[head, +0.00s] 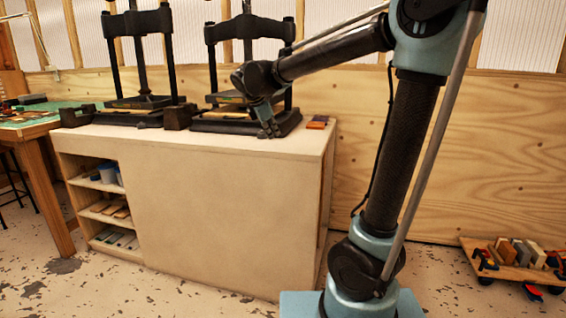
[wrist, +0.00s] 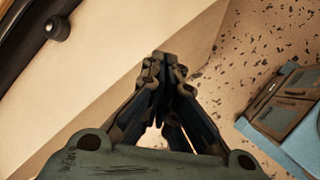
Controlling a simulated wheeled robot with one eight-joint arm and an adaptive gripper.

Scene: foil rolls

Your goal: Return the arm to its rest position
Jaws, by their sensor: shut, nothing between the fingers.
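My gripper (head: 268,128) hangs at the end of my arm, pointing down in front of the right-hand press at the right part of the cabinet top. Its fingers are closed together, with nothing held. In the wrist view my gripper (wrist: 162,62) shows its fingertips meeting, with the pale cabinet side and the speckled floor beyond. My arm reaches from its blue base at the lower right up and over to the left, bent at a high elbow. The elbow's top is cut off by the frame edge.
A pale cabinet (head: 225,210) carries two black presses, the left one (head: 140,60) and the right one (head: 250,40). Small red and blue rolls or blocks (head: 318,122) lie at its right end. A green-topped table (head: 35,125) stands left. A wheeled dolly (head: 510,270) with blocks sits right.

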